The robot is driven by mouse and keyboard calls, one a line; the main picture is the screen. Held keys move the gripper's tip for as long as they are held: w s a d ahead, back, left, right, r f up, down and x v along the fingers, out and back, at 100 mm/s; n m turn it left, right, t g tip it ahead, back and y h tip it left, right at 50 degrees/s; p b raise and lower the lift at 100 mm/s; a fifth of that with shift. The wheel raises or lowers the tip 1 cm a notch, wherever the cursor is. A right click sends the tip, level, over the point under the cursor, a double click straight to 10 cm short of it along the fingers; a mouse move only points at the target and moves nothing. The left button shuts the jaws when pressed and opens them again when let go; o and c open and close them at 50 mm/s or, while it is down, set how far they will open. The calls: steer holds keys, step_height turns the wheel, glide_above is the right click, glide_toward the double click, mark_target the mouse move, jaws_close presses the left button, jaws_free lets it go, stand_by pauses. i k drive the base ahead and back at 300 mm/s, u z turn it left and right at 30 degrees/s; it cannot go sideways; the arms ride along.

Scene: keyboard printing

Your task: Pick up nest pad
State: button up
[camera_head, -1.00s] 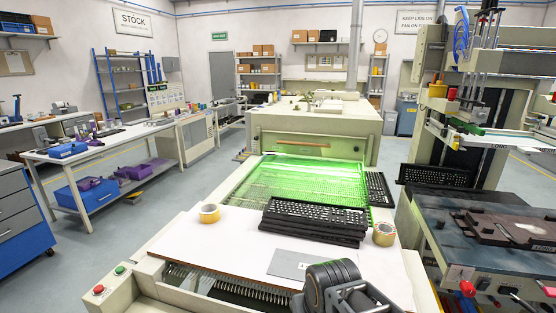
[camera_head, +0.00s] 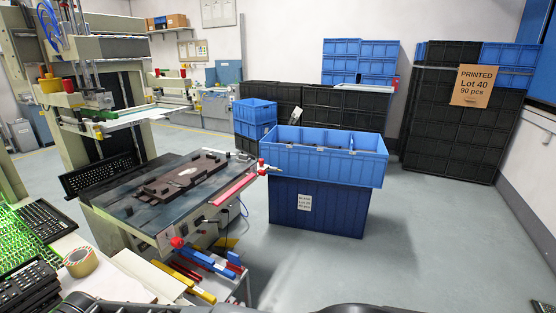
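I cannot tell for sure which thing is the nest pad. A dark brown fixture plate (camera_head: 160,187) lies flat on the dark table of the printing machine (camera_head: 125,208) at the left. A small pale patch (camera_head: 187,171) shows near the middle of that plate; its nature is too small to tell. My gripper is not in view. Only a dark rounded part of my own arm shows at the bottom edge.
A blue crate (camera_head: 325,163) stands open on a darker blue crate (camera_head: 318,213) right of the machine. A keyboard (camera_head: 97,175) leans beside the machine. A tape roll (camera_head: 81,262) sits at lower left. Stacked black crates (camera_head: 455,135) stand behind. The floor at right is free.

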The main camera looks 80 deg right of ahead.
mark_target(244, 158)
steer(key=z, duration=2.25)
